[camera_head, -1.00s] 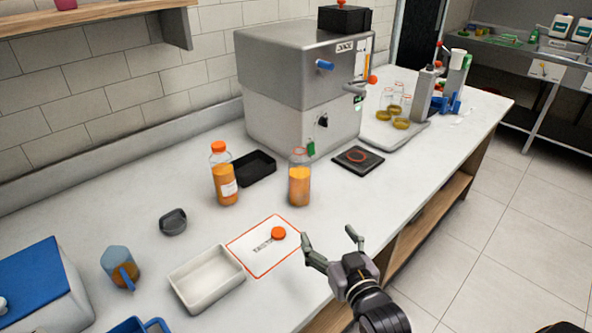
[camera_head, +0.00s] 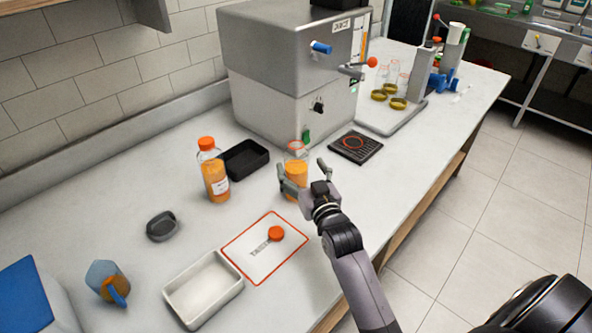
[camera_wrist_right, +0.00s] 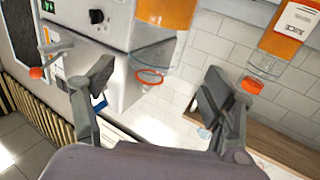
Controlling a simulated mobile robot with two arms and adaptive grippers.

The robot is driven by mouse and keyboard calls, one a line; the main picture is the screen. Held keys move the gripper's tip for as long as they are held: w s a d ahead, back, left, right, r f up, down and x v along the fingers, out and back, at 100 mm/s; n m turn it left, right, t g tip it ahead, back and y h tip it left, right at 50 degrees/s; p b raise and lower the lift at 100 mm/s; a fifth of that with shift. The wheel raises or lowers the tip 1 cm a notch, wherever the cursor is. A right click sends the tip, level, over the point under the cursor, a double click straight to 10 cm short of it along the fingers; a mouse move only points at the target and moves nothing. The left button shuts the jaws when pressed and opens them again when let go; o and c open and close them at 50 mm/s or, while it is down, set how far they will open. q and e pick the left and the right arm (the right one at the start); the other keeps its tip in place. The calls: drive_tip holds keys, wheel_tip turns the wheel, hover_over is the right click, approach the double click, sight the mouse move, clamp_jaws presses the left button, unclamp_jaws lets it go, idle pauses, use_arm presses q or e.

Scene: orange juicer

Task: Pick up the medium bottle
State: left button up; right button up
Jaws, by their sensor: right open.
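An open bottle (camera_head: 296,177) of orange juice with a clear neck stands upright on the counter in front of the juicer. In the right wrist view this bottle (camera_wrist_right: 165,12) appears inverted, in the gap between the fingers. My right gripper (camera_head: 304,171) is open at the near side of the bottle, its fingers spread and partly covering it. I cannot tell whether they touch it. A second juice bottle (camera_head: 216,178) with an orange cap stands to the left; it also shows in the right wrist view (camera_wrist_right: 283,40). My left gripper is out of view.
The large grey juicer (camera_head: 285,75) stands close behind. A black tray (camera_head: 244,160) is beside the capped bottle, and a black scale pad (camera_head: 355,146) is to the right. An orange cap (camera_head: 275,233) lies on a red-edged mat (camera_head: 248,262). A white tray (camera_head: 203,290) is nearer.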

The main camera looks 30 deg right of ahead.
sight(296, 154)
drive_tip(key=shift+w+d, duration=0.3)
drive_tip(key=shift+w, duration=0.65)
drive_tip(key=w, duration=0.1)
drive_tip(key=w+d+p, duration=0.1)
drive_tip(key=w, duration=0.1)
drive_tip(key=shift+w+f, duration=0.1)
drive_tip(key=shift+w, duration=0.55)
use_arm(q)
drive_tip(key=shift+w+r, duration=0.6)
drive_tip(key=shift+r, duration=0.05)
use_arm(e)
drive_tip(key=shift+c, duration=0.4)
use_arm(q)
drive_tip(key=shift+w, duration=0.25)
use_arm(e)
clamp_jaws()
